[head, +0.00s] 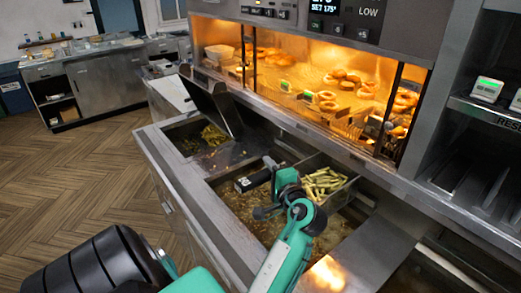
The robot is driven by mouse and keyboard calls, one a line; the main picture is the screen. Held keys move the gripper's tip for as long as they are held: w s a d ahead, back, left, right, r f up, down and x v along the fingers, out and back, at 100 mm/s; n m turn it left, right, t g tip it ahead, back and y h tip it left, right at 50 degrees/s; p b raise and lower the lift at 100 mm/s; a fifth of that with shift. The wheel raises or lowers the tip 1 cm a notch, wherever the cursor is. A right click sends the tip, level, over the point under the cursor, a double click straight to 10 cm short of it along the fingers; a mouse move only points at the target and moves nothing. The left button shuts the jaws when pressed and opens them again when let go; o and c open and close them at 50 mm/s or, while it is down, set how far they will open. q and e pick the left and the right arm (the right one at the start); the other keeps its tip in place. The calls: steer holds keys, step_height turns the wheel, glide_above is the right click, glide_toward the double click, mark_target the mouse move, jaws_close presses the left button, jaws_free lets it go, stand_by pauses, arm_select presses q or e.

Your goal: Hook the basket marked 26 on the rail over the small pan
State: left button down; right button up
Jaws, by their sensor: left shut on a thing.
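A basket of pale fries (343,193) is over the large pan (230,205) of brown oil, near its back right side. Its handle (257,179) points left and ends in a dark block with a small pale label; I cannot read a number. My left gripper (268,192) is shut on the handle, partly hidden by its own wrist. The small pan (178,132) is further left, with golden-green pieces in it. A dark plate (213,104) stands tilted above it. I cannot make out the rail clearly. My right gripper is not in view.
A heated, lit display (325,85) with rings and buns runs behind the pans. A metal shelf unit (480,110) with small green-lit timers stands at right. A steel counter (110,80) is at the back left. The wood floor (75,180) at left is clear.

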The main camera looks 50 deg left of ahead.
arm_select(q)
steer(key=shift+w+d, duration=0.1)
steer(key=shift+w, duration=0.85)
steer(key=shift+f+b, duration=0.9)
steer(key=shift+f, duration=0.1)
steer(key=shift+f+b, duration=0.4)
steer(key=shift+f, duration=0.25)
steer(key=c, duration=1.2)
jaws_free()
steer(key=shift+o, duration=0.2)
